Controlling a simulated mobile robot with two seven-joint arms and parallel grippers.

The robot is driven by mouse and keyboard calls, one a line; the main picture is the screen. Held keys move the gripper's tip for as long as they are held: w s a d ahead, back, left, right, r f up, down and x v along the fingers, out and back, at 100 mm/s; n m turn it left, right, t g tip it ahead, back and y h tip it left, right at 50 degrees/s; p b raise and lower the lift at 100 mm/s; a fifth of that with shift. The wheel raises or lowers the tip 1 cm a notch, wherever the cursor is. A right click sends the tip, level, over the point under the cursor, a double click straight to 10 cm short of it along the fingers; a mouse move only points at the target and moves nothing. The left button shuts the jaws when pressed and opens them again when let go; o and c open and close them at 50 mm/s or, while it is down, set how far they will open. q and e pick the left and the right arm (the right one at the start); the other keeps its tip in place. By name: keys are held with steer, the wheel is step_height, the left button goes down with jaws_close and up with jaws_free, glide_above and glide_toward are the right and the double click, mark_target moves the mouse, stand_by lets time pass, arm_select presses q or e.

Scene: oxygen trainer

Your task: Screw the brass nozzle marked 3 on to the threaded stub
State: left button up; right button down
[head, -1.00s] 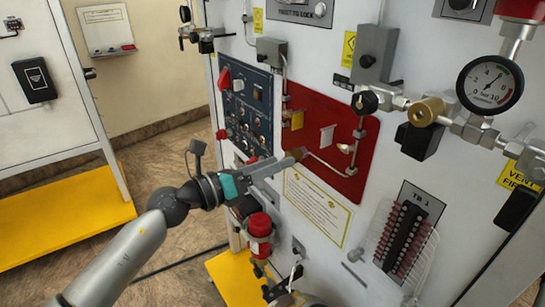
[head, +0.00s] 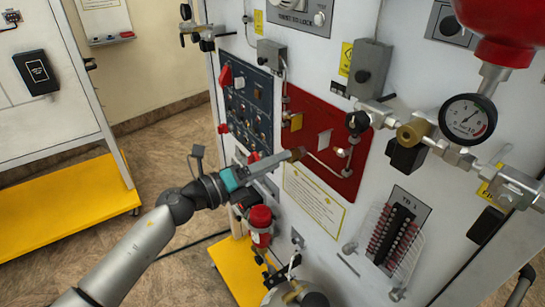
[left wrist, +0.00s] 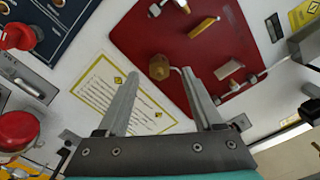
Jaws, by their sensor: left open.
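A brass nozzle-like fitting (head: 298,154) shows at the lower left part of the red panel (head: 318,125), at the tips of my left gripper (head: 285,157). In the left wrist view the brass fitting (left wrist: 159,67) appears between the two fingertips, with visible gaps on both sides. The left gripper (left wrist: 160,73) is open and empty. I cannot read a number on the fitting. A bent thin pipe runs from near it to a small metal fitting (head: 343,152) on the panel's right side. I cannot make out a threaded stub clearly. My right gripper is not in view.
A pressure gauge (head: 468,119) and brass valve (head: 412,133) stand out at the right. A red-capped cylinder (head: 260,217) sits below my gripper.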

arm_select(q)
steer(key=shift+n+p, duration=0.5)
steer(key=shift+n, duration=0.1)
stand_by(0.4)
steer(key=shift+x, duration=1.55)
